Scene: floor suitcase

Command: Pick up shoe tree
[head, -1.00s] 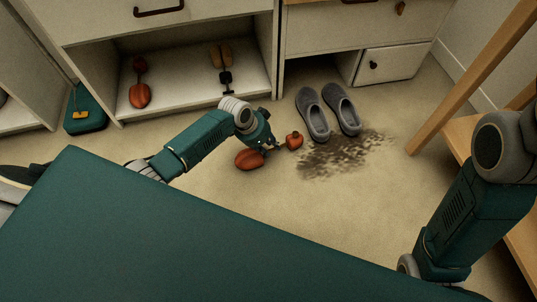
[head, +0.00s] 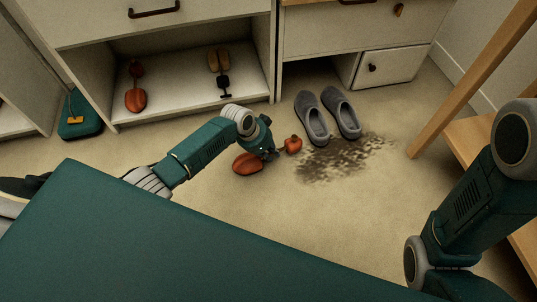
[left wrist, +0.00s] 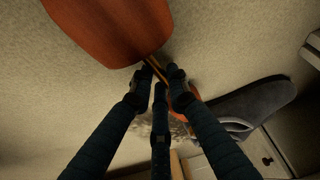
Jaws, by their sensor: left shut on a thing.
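A reddish-brown shoe tree (head: 248,163) lies at floor level in front of the open cabinet, its large rounded end to the left and its small end to the right. My left gripper (head: 272,152) is shut on its thin middle rod, between the two ends. In the left wrist view the large end (left wrist: 112,28) fills the top left and the fingers (left wrist: 160,80) close around the rod. The small end is mostly hidden behind a finger there. I cannot tell whether the shoe tree is clear of the floor. My right gripper is out of view.
Grey slippers (head: 312,118) stand to the right, beside a dark dirt patch (head: 340,157). The cabinet shelf (head: 180,108) holds another red shoe tree (head: 135,100) and a brown-and-black item (head: 219,70). A wooden frame (head: 470,85) stands at right. The front floor is clear.

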